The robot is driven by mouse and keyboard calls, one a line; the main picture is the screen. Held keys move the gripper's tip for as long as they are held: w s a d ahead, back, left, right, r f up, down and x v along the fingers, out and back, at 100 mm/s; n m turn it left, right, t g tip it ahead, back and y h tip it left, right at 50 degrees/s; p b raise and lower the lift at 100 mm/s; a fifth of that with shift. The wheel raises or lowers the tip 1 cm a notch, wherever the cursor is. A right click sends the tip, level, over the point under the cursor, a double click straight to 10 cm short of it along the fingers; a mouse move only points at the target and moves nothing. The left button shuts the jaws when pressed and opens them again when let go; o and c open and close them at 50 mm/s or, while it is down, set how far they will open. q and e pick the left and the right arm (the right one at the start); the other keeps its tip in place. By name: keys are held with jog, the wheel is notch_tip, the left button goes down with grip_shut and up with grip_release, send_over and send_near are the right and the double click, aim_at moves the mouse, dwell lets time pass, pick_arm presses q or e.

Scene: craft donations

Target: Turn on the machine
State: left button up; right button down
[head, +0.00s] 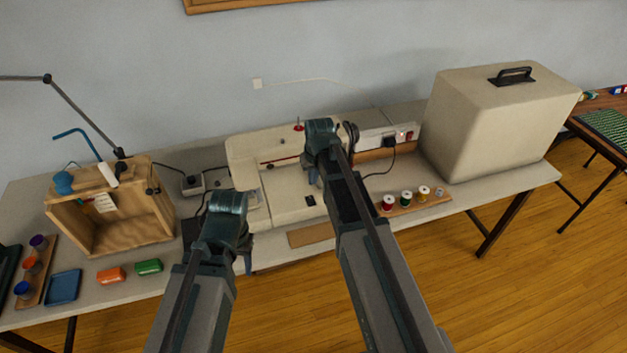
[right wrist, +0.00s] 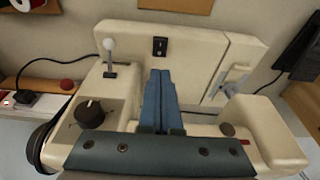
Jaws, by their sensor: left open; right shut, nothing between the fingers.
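The cream sewing machine (head: 248,150) stands on the table in the head view. It also fills much of the right wrist view (right wrist: 205,45). A black rocker switch (right wrist: 160,46) sits on its pale face, and shows in the head view (head: 311,201) on the lower front. My right gripper (right wrist: 160,72) is shut and empty, its blue fingertips pointing at the switch with a small gap in the picture; whether they touch is unclear. My left gripper (head: 248,264) is open, low in front of the machine's left part, away from the switch.
A white-knobbed lever (right wrist: 109,46) and a black dial (right wrist: 90,113) are beside my right fingers. Thread spools (head: 406,197) stand on a strip right of the machine. A power strip (head: 402,134) with a red light lies behind. A large beige case (head: 480,125) stands right, a wooden box (head: 125,225) left.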

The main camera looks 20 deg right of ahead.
jog(key=b, duration=0.8)
send_near(312, 202)
jog(key=x, duration=0.5)
jog(key=shift+w+f, duration=0.1)
jog(key=shift+w, duration=0.25)
jog(key=shift+s+f+b, duration=0.15)
jog(key=shift+f+b, duration=0.55)
jog(key=shift+f, duration=0.05)
jog(key=shift+s+f+b, duration=0.15)
jog(key=shift+f+b, duration=0.25)
jog(key=shift+r, duration=0.1)
jog(key=shift+w+r+p, duration=0.4)
jog(key=shift+w+p, duration=0.1)
jog(key=shift+w, duration=0.25)
jog(key=shift+r, duration=0.1)
